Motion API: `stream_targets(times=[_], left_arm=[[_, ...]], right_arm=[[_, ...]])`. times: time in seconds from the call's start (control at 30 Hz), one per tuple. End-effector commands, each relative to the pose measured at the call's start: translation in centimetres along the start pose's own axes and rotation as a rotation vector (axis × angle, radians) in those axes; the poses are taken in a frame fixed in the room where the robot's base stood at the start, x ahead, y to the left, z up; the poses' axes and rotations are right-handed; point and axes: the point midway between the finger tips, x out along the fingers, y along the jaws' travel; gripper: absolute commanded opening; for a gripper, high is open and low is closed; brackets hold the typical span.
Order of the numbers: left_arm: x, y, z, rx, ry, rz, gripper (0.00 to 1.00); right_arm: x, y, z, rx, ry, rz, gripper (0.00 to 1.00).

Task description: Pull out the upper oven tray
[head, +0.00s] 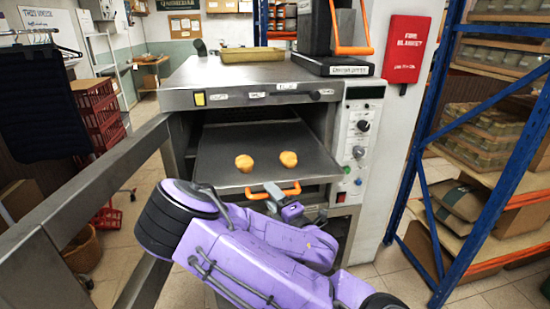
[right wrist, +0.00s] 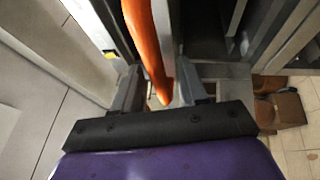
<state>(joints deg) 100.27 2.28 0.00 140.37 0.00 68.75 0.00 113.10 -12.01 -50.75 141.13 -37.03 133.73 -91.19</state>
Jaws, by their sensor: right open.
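The oven (head: 245,85) stands ahead, its upper opening showing dark behind the tray. The upper oven tray (head: 222,152) is a flat grey sheet with two golden-brown buns (head: 266,161) on it, and its front edge reaches out past the opening. An orange handle (head: 292,189) is at the tray's front edge. My right gripper (head: 282,200) is at this handle. In the right wrist view, my right gripper (right wrist: 160,90) is open, with the orange handle (right wrist: 148,45) running between its fingers. Contact cannot be told. My left gripper is out of view.
A metal rail (head: 85,180) runs along the left. A control panel (head: 360,140) is at the oven's right side. A blue-framed shelf (head: 440,160) with jars stands at the right. A yellow tray (head: 253,54) and a black machine (head: 335,45) stand on the oven.

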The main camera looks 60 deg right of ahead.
Motion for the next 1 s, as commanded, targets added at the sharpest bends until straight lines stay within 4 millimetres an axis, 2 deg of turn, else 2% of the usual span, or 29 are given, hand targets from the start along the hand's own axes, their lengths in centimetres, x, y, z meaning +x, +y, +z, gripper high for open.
stream_targets(times=[0.1,0.2,0.3,0.5,1.0], left_arm=[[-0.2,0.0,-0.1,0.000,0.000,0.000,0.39],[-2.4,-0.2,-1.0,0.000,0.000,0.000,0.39],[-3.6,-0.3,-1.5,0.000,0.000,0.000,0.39],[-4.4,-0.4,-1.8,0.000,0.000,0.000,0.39],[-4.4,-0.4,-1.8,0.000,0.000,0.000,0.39]], right_arm=[[-2.1,-0.1,0.0,-0.007,0.002,-0.010,0.42],[-3.3,0.6,0.0,-0.003,0.003,-0.011,0.42],[-4.7,0.7,0.1,-0.004,0.001,-0.009,0.42],[-6.7,0.2,0.0,-0.001,0.001,-0.004,0.42],[-7.0,0.0,0.0,0.000,0.000,-0.001,0.42]])
